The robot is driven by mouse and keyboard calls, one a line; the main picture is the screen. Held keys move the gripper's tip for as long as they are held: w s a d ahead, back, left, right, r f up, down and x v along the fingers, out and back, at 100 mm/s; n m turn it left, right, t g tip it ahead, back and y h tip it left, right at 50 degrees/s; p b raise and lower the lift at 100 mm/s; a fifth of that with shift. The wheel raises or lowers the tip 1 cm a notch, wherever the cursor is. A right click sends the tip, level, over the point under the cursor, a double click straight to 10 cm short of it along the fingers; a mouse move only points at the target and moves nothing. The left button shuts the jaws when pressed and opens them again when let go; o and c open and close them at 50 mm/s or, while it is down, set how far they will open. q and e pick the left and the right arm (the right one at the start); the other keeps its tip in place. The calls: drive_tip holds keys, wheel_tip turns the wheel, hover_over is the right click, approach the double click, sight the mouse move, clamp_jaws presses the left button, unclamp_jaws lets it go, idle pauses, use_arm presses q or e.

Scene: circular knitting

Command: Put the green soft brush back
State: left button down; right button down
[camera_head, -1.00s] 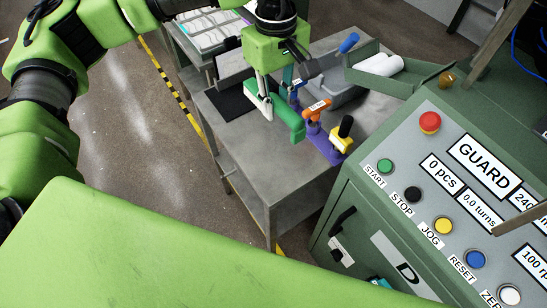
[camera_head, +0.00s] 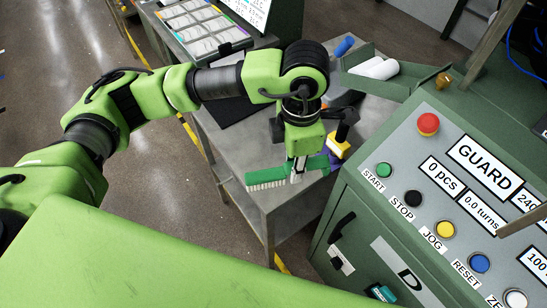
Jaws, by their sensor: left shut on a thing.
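The green brush (camera_head: 268,175), with pale bristles along its lower side, is in my left gripper (camera_head: 297,176). The gripper points down and is shut on the brush, which appears held above the front part of the grey table (camera_head: 233,165). The purple holder (camera_head: 335,161) stands behind and to the right of the gripper, mostly hidden by my arm. A yellow tool with a black knob (camera_head: 340,147) stands at the holder. The orange tool seen there before is hidden now. My right gripper is not in view.
A green machine with a button panel (camera_head: 400,165) stands close on the right. A green tray with white rolls (camera_head: 377,68) is at the table's back. A blue-handled item (camera_head: 344,46) and a black mat (camera_head: 233,109) lie on the table.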

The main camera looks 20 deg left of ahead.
use_arm(q)
drive_tip(key=w+a+f+p, duration=0.1)
drive_tip(key=w+a+f, duration=0.1)
drive_tip(key=w, duration=0.1)
drive_tip(key=w+a+f+p, duration=0.1)
drive_tip(key=w+a+f, duration=0.1)
drive_tip(key=w+f, duration=0.1)
drive_tip(key=w+a+f+p, duration=0.2)
drive_tip(key=w+f, duration=0.1)
drive_tip(key=shift+w+a, duration=0.15)
drive_tip(key=shift+a, duration=0.15)
drive_tip(key=shift+w+a+f, duration=0.25)
drive_tip(key=shift+w+f, duration=0.15)
drive_tip(key=shift+f, duration=0.1)
wheel_tip(320, 180, down, 3)
drive_tip(key=shift+p, duration=0.45)
drive_tip(key=shift+f, duration=0.15)
drive_tip(key=shift+f+b, duration=0.2)
drive_tip(key=shift+b, duration=0.1)
drive_tip(key=c, duration=1.8)
unclamp_jaws()
drive_tip(key=shift+c, duration=0.2)
drive_tip(key=shift+r, duration=0.1)
